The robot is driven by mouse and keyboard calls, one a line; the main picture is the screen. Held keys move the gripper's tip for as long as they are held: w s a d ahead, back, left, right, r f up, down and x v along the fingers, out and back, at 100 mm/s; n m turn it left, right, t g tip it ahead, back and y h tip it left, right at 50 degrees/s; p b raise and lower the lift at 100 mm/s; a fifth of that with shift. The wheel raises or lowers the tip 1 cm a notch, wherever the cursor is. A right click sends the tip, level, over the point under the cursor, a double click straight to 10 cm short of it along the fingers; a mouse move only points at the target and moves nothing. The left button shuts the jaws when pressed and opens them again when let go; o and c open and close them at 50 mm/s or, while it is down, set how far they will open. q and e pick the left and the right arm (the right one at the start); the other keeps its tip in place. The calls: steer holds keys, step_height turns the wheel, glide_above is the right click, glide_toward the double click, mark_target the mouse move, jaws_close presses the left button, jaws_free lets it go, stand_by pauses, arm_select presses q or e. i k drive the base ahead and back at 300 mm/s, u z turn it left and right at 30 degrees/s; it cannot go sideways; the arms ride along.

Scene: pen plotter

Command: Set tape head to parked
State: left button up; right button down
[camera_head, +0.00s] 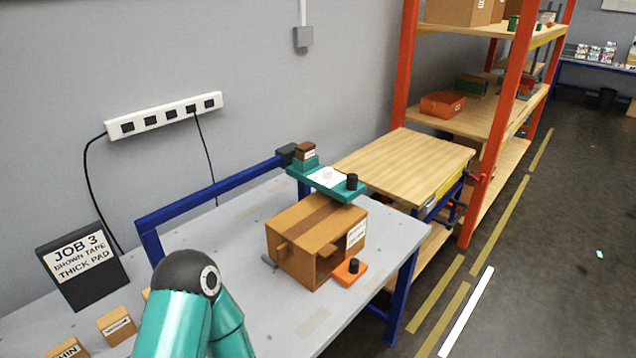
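The tape head appears to be the teal plate (322,183) at the end of a blue bar (215,190), above the cardboard box (318,236). It carries a brown block (305,152), a white label with a small pale piece, and a black knob (352,181). The box stands on the grey bench, its near end partly open. An orange piece (349,272) with a black knob sits at its right front. A teal arm link of mine with a dark joint rises at the bottom. Neither gripper shows.
A black sign (82,265) reads "JOB 3 BROWN TAPE THICK PAD". Small labelled blocks (117,326) stand near it. A white power strip (165,114) is on the wall. A wooden-topped table (405,163) and orange shelving stand behind right. The bench's front middle is clear.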

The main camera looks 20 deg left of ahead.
mark_target(344, 189)
steer(key=k, duration=1.2)
steer(key=z, duration=0.45)
steer(key=i, duration=1.7)
steer(key=u, duration=0.45)
